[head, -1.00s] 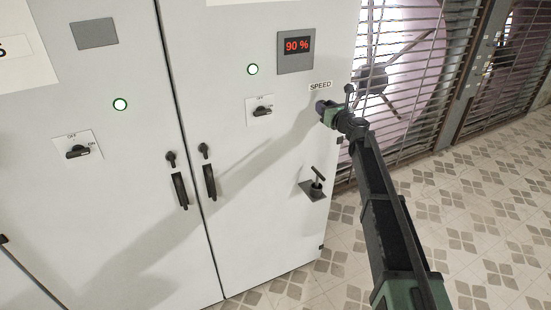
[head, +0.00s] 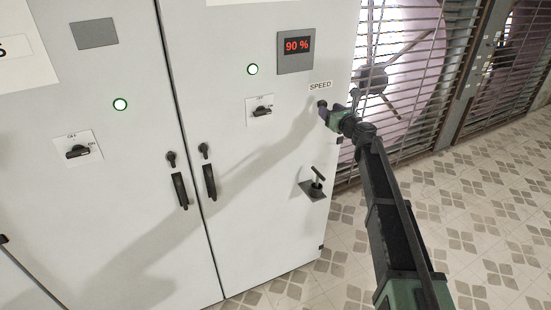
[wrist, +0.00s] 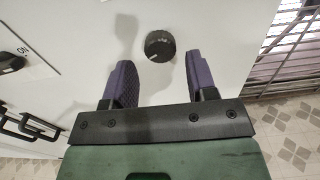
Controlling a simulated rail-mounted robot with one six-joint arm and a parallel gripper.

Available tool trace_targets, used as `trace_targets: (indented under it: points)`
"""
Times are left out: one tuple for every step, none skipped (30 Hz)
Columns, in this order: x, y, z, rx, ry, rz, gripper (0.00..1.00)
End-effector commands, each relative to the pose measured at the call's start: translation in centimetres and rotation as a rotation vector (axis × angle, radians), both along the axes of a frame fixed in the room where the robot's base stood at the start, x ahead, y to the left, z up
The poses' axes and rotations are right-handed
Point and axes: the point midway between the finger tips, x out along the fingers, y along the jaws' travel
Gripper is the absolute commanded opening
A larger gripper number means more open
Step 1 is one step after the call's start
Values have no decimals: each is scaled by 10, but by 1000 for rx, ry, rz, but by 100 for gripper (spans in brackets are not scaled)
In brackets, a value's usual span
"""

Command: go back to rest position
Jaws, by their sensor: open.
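My gripper (head: 328,114) is at the right side of the grey cabinet's front, just below the SPEED label. In the wrist view my gripper (wrist: 160,75) is open, its two purple fingers apart with nothing between the tips. A round black knob (wrist: 160,45) on the cabinet face lies ahead of the fingers, apart from them. In the head view the knob (head: 322,104) is small and partly hidden by the gripper. The arm reaches up from the lower right.
The cabinet (head: 240,200) has a display (head: 297,46) reading 90 %, a switch (head: 261,111), door handles (head: 209,182) and a protruding lever (head: 317,180) below my gripper. A caged fan (head: 400,90) stands to the right. The tiled floor (head: 500,200) is clear.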

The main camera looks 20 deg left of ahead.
Motion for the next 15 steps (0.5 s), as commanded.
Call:
trace_targets:
  points:
    - [-7,-5,0,0,0,-1,52]
    - [-10,-8,0,0,0,-1,52]
    - [-13,-12,0,0,0,-1,52]
    - [-16,-14,0,0,0,0,52]
    - [-19,-16,0,0,0,0,52]
    - [-21,-18,0,0,0,0,52]
    - [-22,-19,0,0,0,0,52]
    - [-22,-20,0,0,0,1,52]
    - [-22,-20,0,0,0,1,52]
    - [-22,-20,0,0,0,1,52]
    - [-22,-20,0,0,0,1,52]
    - [-22,-20,0,0,0,1,52]
    - [-22,-20,0,0,0,1,52]
    - [-22,-20,0,0,0,1,52]
    - [-22,-20,0,-5,-5,1,52]
